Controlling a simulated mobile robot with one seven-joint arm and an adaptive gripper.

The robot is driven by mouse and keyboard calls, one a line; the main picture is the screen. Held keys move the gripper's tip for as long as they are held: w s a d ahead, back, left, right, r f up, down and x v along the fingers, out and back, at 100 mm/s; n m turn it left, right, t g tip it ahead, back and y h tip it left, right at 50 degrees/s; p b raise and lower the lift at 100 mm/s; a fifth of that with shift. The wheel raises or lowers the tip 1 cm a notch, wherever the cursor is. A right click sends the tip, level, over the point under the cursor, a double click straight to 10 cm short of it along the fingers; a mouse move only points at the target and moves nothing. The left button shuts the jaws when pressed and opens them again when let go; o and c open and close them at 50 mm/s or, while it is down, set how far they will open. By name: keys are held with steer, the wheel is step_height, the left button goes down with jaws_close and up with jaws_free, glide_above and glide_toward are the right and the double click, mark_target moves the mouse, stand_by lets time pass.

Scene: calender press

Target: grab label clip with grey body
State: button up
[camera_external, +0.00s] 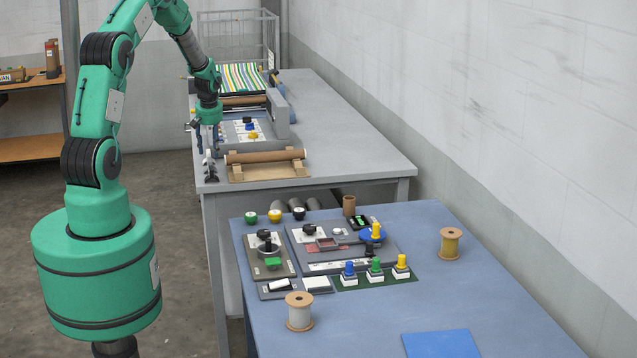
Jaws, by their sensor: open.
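My gripper (206,148) is open and points down over the left front part of the far grey table. Just below its fingertips, small grey and dark items (210,172) stand near the table's left edge. They may be label clips, but they are too small to tell their kind or body colours apart. I cannot tell whether the fingers touch or surround any of them. Nothing is clearly held between the fingers.
A brown roller on a wooden cradle (268,172) lies just right of the gripper. The grey press (278,115) with knobs and striped cloth (240,77) stands behind. The far table's right side (345,135) is clear. The blue-grey near table (510,290) holds control panels and spools.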

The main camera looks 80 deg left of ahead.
mark_target(211, 160)
steer(key=shift+a+f, duration=0.2)
steer(key=shift+f, duration=0.5)
steer(key=shift+x, duration=2.6)
steer(key=shift+c, duration=0.6)
steer(key=c, duration=0.9)
